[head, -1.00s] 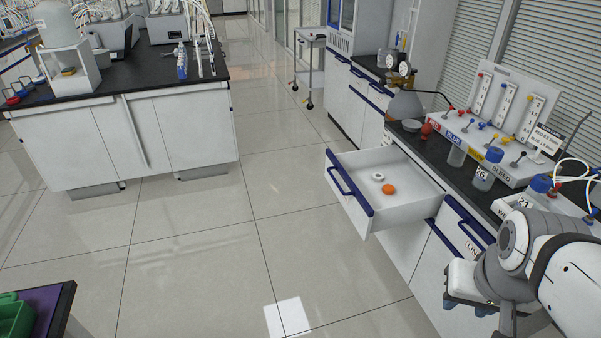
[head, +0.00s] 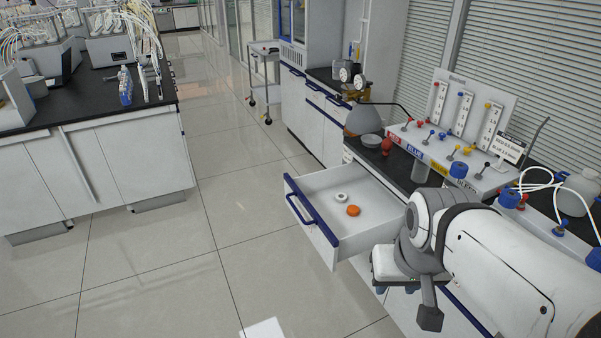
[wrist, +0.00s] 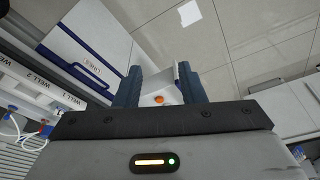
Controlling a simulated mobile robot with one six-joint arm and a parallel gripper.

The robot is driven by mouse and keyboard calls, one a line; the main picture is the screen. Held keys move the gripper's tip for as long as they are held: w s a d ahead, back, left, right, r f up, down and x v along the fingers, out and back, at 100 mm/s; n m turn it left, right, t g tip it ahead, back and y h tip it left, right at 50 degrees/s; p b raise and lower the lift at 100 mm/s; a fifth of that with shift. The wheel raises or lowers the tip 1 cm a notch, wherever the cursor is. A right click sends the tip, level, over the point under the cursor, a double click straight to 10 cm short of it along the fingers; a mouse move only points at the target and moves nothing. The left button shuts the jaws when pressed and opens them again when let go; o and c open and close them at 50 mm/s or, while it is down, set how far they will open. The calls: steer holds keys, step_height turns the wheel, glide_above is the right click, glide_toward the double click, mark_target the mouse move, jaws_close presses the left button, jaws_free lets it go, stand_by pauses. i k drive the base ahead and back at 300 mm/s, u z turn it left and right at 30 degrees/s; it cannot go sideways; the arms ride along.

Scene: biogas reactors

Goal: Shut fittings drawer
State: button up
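The fittings drawer (head: 313,187) is pulled open from the right-hand bench. It is white, with a dark blue edge and bar handle (head: 301,211) on its front. A white ring and an orange round piece (head: 353,210) lie inside. My gripper (head: 394,266) is right of the drawer front, apart from the handle in the picture; my arm hides part of the bench behind it. In the wrist view my gripper (wrist: 159,75) has its two dark blue fingers spread, with nothing held. The orange piece (wrist: 159,99) and part of the drawer show between them.
A closed front with a blue handle, lettered LINE (wrist: 101,62), is left of the fingers in the wrist view. The bench top holds a valve panel (head: 447,150) and a round flask (head: 364,120). Open tiled floor (head: 215,240) lies left of the drawer; another bench (head: 125,155) stands beyond.

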mark_target(337, 235)
steer(key=z, duration=0.05)
steer(key=i, duration=0.35)
steer(key=u, duration=0.4)
steer(key=k, duration=1.25)
steer(key=u, duration=0.75)
steer(key=i, duration=1.55)
steer(key=z, duration=0.35)
